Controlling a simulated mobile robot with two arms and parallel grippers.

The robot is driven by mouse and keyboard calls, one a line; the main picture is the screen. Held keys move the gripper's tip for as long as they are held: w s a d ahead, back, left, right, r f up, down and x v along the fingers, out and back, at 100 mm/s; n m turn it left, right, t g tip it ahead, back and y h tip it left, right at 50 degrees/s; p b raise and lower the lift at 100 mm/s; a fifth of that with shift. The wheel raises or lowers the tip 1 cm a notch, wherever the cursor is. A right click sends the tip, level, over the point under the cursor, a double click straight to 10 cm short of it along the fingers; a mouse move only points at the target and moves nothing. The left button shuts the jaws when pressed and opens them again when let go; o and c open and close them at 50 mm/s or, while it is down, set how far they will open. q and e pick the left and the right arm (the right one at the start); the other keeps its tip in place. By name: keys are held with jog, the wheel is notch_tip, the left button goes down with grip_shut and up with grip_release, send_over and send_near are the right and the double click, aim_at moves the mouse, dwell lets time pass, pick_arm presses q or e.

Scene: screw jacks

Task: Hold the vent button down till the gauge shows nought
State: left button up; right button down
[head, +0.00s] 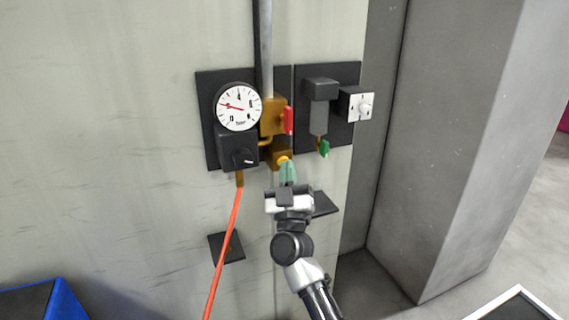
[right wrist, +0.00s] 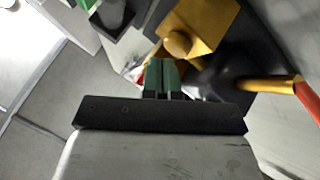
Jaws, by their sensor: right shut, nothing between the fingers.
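The round white gauge (head: 238,107) hangs on a dark wall panel. Its red needle points left and slightly up, near a mark that is too small to read surely. The vent button (head: 284,159) is a yellow round knob on a brass block (head: 278,150) below the gauge's right side. It also shows in the right wrist view (right wrist: 178,43). My right gripper (head: 287,172) is shut and empty, its green fingertips (right wrist: 163,72) just below the button. I cannot tell whether they touch it. My left gripper is out of view.
A red lever (head: 287,120) sits above the button. An orange hose (head: 224,250) runs down from under the gauge. A grey pillar (head: 445,150) stands at right.

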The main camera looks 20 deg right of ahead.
jog(key=shift+w, duration=0.45)
dwell(0.8)
jog(key=shift+s, duration=0.15)
dwell(1.8)
jog(key=shift+s+p, duration=0.5)
jog(key=shift+s, duration=0.25)
jog(key=s+p, duration=0.2)
jog(key=s, duration=0.3)
jog(key=shift+a+p, duration=0.15)
jog(key=shift+p, duration=0.2)
